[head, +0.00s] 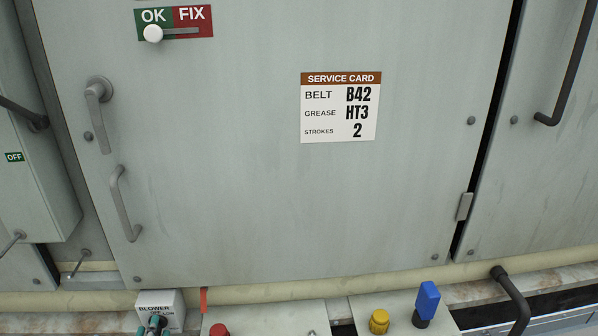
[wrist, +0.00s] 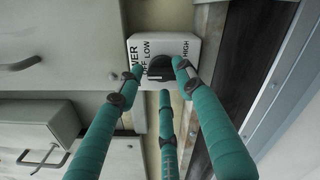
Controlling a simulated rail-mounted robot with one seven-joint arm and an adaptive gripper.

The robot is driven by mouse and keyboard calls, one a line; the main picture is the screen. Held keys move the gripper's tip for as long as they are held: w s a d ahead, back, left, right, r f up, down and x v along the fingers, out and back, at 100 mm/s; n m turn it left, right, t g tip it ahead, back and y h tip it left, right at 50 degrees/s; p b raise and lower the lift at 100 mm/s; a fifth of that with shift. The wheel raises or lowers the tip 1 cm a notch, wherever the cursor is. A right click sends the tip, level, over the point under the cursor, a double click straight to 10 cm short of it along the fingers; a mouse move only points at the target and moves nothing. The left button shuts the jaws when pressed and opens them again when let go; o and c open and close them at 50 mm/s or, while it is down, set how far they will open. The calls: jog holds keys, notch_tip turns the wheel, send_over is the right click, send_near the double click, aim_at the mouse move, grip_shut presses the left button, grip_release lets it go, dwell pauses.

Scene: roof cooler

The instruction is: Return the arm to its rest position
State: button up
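My gripper (wrist: 161,78) has teal fingers, spread apart in the wrist view. Their tips are around the black knob (wrist: 160,66) on the white blower box (wrist: 139,46), marked OFF, LOW and HIGH. I cannot tell whether any finger touches the knob. In the head view only the tips of my gripper (head: 154,325) show at the bottom edge, in front of the blower box (head: 172,297). The knob's pointer setting is not clear. The rest of my arm is out of view.
A closed grey cabinet door (head: 240,200) carries handles, a service card (head: 341,108) and an OK/FIX slider (head: 153,33) set at OK. Red (head: 218,330), yellow (head: 379,321) and blue (head: 427,300) items stand along the ledge. A box marked OFF (head: 35,150) is at left.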

jog(key=m+b, duration=0.1)
jog(key=m, duration=0.2)
jog(key=shift+m, duration=0.4)
jog(key=shift+s, duration=0.2)
